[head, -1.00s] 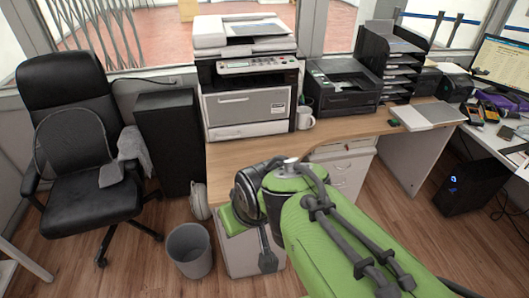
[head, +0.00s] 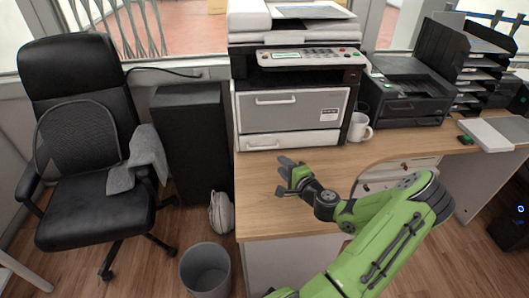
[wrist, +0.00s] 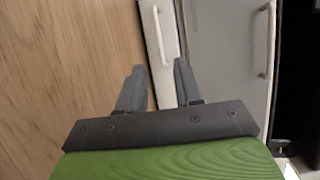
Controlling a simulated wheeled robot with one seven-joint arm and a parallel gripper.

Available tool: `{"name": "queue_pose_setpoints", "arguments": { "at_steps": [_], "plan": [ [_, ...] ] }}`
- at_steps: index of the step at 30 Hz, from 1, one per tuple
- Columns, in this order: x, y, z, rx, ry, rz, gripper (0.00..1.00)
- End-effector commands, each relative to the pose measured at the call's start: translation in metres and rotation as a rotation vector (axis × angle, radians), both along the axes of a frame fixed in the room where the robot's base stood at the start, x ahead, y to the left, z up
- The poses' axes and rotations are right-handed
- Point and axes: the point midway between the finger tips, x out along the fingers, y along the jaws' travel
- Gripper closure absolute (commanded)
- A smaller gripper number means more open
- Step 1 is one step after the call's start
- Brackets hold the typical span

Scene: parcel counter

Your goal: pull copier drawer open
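The copier (head: 292,82) stands on the desk, with a grey front panel (head: 300,112) and a narrow white drawer (head: 318,138) under it. Both look closed, and each has a pale handle at its left. In the wrist view the white drawer (wrist: 167,28) lies ahead of the fingers, and the grey panel (wrist: 222,60) is to its right with its handle (wrist: 267,40). My gripper (head: 284,176) is above the desk, in front of the drawer and apart from it. In the wrist view its fingers (wrist: 160,67) are parted with nothing between them.
The wooden desk (head: 262,213) is clear around my gripper. A white mug (head: 360,127) stands right of the copier, beside a black printer (head: 405,95). An office chair (head: 85,130), a black cabinet (head: 180,140) and a bin (head: 206,270) are to the left.

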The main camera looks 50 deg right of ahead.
Motion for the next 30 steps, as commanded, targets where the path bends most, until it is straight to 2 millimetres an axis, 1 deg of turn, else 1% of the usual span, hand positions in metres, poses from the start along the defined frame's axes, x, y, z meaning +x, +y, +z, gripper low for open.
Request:
{"name": "queue_pose_setpoints", "arguments": {
  "at_steps": [1, 3, 9, 12, 15, 19, 26, 29, 30],
  "plan": [
    [0.013, -0.003, -0.003, -0.003, 0.0, 0.006, 0.65],
    [0.03, -0.007, -0.006, -0.005, -0.001, 0.006, 0.65],
    [0.078, -0.022, -0.016, -0.003, 0.0, 0.006, 0.65],
    [0.099, -0.028, -0.021, -0.003, 0.002, 0.005, 0.65],
    [0.113, -0.033, -0.025, -0.001, 0.002, 0.006, 0.65],
    [0.123, -0.036, -0.026, 0.0, 0.003, 0.005, 0.65],
    [0.123, -0.037, -0.026, 0.0, 0.004, 0.005, 0.65],
    [0.123, -0.037, -0.026, 0.0, 0.004, 0.005, 0.79],
    [0.123, -0.037, -0.026, 0.0, 0.004, 0.005, 0.85]
  ]
}}
